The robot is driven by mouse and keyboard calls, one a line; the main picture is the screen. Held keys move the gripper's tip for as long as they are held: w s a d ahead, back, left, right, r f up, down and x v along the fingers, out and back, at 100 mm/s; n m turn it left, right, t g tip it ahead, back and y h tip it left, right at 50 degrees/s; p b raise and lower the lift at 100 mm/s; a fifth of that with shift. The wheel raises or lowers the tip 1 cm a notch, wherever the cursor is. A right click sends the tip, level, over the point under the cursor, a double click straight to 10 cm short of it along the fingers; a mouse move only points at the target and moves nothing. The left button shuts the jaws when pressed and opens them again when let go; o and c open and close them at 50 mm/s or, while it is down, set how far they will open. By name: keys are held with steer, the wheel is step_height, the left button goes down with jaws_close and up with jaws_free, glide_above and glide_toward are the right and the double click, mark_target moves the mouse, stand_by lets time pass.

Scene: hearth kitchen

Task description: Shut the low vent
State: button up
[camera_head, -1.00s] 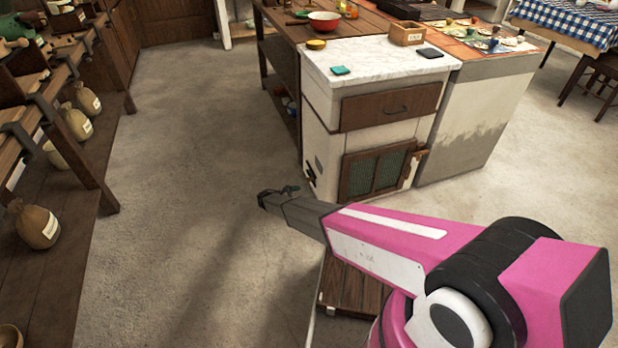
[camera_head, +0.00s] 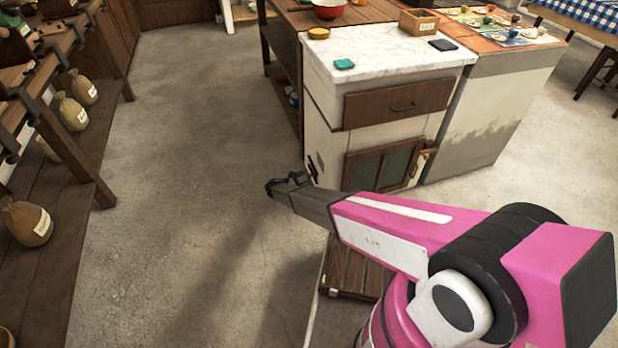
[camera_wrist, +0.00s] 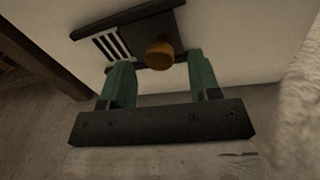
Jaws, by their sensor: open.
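The low vent (camera_wrist: 113,46) is on the pale left side of the white cabinet. In the wrist view, striped slots show at its left, beside a dark plate between two dark rails (camera_wrist: 127,18). A round orange-brown knob (camera_wrist: 160,56) stands out from the plate. My gripper (camera_wrist: 157,62) is open, its green fingers on either side of the knob in the picture. I cannot tell whether they touch it. In the head view, the vent (camera_head: 313,166) is small and low on the cabinet's side, and my gripper (camera_head: 287,181) is just left of it.
The white cabinet (camera_head: 325,130) has a marble top, a wooden drawer (camera_head: 395,104) and a mesh door (camera_head: 383,167) in front. A wooden shelf with several sacks stands at the far left. The floor (camera_head: 190,150) between is clear.

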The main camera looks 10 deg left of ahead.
mark_target(309, 176)
steer(key=shift+x, duration=1.6)
jaws_close()
steer(key=w+a, duration=0.3)
steer(key=w, duration=0.2)
steer(key=shift+w+a, duration=0.2)
steer(key=shift+w, duration=0.1)
jaws_free()
